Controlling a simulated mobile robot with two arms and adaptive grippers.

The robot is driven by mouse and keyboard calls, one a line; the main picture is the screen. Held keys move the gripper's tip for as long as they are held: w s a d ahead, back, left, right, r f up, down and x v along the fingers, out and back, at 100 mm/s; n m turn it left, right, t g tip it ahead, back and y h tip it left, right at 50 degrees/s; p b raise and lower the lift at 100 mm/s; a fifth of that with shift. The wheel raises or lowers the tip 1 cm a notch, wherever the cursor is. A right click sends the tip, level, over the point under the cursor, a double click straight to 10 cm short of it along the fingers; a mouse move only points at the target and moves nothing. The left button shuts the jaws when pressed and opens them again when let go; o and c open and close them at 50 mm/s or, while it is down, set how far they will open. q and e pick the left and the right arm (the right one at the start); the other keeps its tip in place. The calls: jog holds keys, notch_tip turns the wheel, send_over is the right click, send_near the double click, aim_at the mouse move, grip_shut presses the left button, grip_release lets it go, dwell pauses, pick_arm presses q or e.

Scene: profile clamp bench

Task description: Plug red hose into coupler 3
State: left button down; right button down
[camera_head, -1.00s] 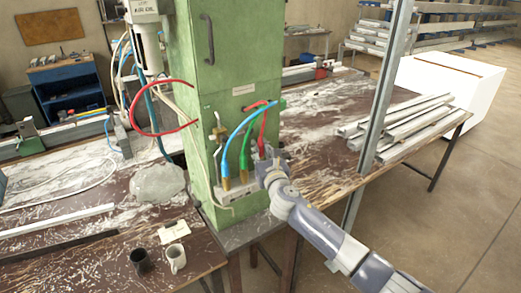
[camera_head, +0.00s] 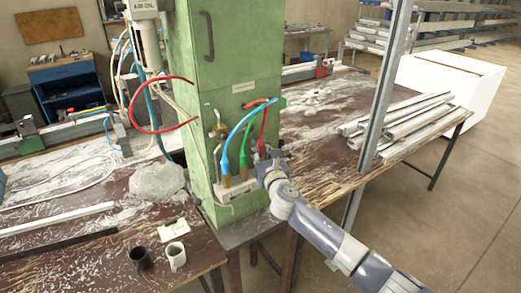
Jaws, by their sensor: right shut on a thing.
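The red hose (camera_head: 264,124) loops from the green cabinet's front and hangs down to my right gripper (camera_head: 266,155). My right gripper is shut on the red hose near its lower end, in front of the cabinet. The coupler block (camera_head: 238,191) sits low on the cabinet front. The blue hose (camera_head: 230,138) and the green hose (camera_head: 245,150) run down to brass fittings on it, left of my gripper. Coupler 3 and the red hose's tip are hidden by my gripper, so I cannot tell whether they touch. My left gripper is out of view.
The green cabinet (camera_head: 225,60) stands between two worn tables. Metal profiles (camera_head: 405,125) lie on the right table behind an upright post (camera_head: 385,85). A dark cup (camera_head: 139,258), a white mug (camera_head: 176,256) and a plastic bag (camera_head: 157,181) are on the left table.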

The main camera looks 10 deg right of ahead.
jog(key=shift+s+f+b, duration=0.1)
jog(key=shift+f+b, duration=0.55)
jog(key=shift+f, duration=0.3)
dwell(0.6)
jog(key=c, duration=1.4)
grip_release()
jog(key=shift+r, duration=0.1)
jog(key=shift+s, duration=0.1)
jog(key=shift+s+p, duration=0.8)
jog(key=shift+s, duration=0.25)
jog(key=s+p, duration=0.2)
jog(key=s, duration=0.4)
jog(key=shift+s+d+p, duration=0.15)
jog(key=shift+s+p, duration=0.15)
jog(key=shift+p, duration=0.05)
